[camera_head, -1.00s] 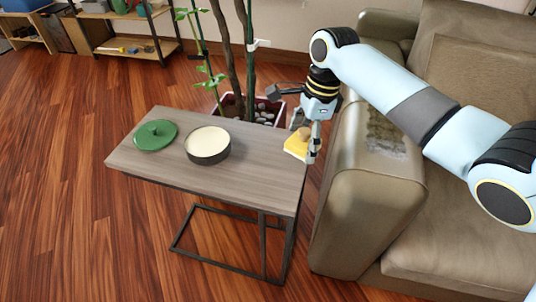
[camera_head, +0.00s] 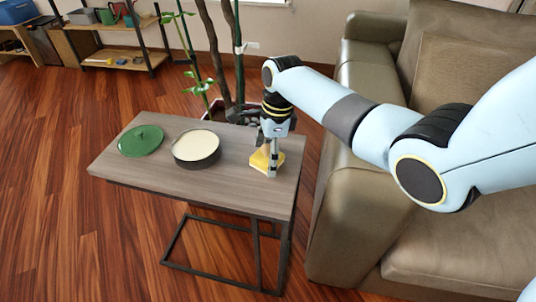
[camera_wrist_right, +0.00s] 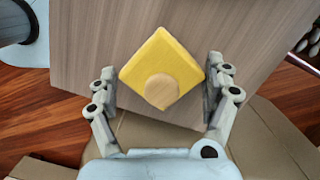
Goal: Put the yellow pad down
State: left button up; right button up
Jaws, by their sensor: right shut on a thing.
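The yellow pad (camera_head: 258,161) is at the right part of the small side table (camera_head: 231,186), partly hidden by my right gripper (camera_head: 270,168). In the right wrist view the pad (camera_wrist_right: 160,62) is turned like a diamond, with a round wooden knob on it. My right gripper (camera_wrist_right: 161,88) has one finger at each side corner of the pad and is shut on it. The pad is at or just over the table top; I cannot tell whether it touches. My left gripper is not in view.
A dark round pan with a cream inside (camera_head: 196,147) and a green lid (camera_head: 141,140) stand on the table, left of the pad. The brown sofa (camera_head: 350,207) is close on the right. A potted plant stands behind the table. The front of the table top is clear.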

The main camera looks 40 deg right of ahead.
jog(key=shift+f, duration=0.15)
jog(key=o, duration=1.2)
jog(key=r+p, duration=0.1)
jog(key=r, duration=0.3)
jog(key=d+r+p, duration=0.1)
jog(key=r, duration=0.3)
jog(key=r+p, duration=0.1)
jog(key=r, duration=0.3)
jog(key=shift+s+d+r+p, duration=0.1)
jog(key=shift+s+d+p, duration=0.2)
jog(key=shift+s, duration=0.05)
